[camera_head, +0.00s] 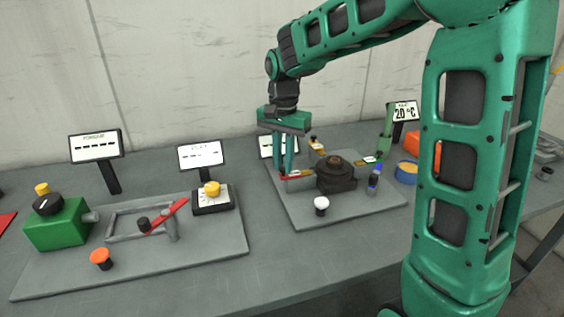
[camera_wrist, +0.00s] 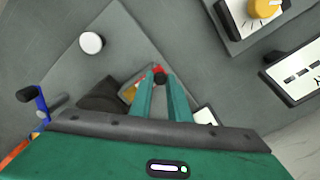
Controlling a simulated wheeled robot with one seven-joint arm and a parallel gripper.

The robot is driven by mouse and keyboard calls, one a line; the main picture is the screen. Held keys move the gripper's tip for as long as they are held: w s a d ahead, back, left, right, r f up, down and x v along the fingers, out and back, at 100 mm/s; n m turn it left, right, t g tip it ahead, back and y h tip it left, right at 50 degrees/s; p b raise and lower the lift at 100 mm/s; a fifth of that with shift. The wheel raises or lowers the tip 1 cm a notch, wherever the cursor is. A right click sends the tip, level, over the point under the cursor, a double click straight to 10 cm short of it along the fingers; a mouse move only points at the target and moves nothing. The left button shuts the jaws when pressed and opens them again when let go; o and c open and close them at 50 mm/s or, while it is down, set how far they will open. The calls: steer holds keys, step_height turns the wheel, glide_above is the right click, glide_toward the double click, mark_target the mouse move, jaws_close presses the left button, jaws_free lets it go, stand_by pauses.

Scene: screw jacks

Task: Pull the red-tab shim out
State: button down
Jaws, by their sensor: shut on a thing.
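The red tab of the shim (camera_head: 296,177) shows beside the left side of a dark block (camera_head: 337,178), in the right-hand fixture. My gripper (camera_head: 283,177) reaches down from above with its fingertips at this tab. In the wrist view the red tab (camera_wrist: 158,69) shows at the tips of my gripper (camera_wrist: 160,80), and the fingers are shut on it. The fingers and palm hide part of the shim and block. How far the shim sits under the block cannot be told.
The fixture plate (camera_head: 300,219) carries a white button (camera_head: 321,204) in front and a blue-handled part (camera_head: 374,181) right of the block. A left plate (camera_head: 190,258) holds a green box (camera_head: 58,225), a red lever (camera_head: 167,216) and an orange button (camera_head: 101,258). Display screens stand behind.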

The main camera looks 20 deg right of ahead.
steer(key=c, duration=1.7)
jaws_free()
steer(key=shift+w+a, duration=0.1)
steer(key=shift+a, duration=0.25)
steer(key=shift+o, duration=0.2)
steer(key=shift+d, duration=0.1)
steer(key=shift+r, duration=0.1)
step_height(320, 180, up, 10)
steer(key=shift+r, duration=0.25)
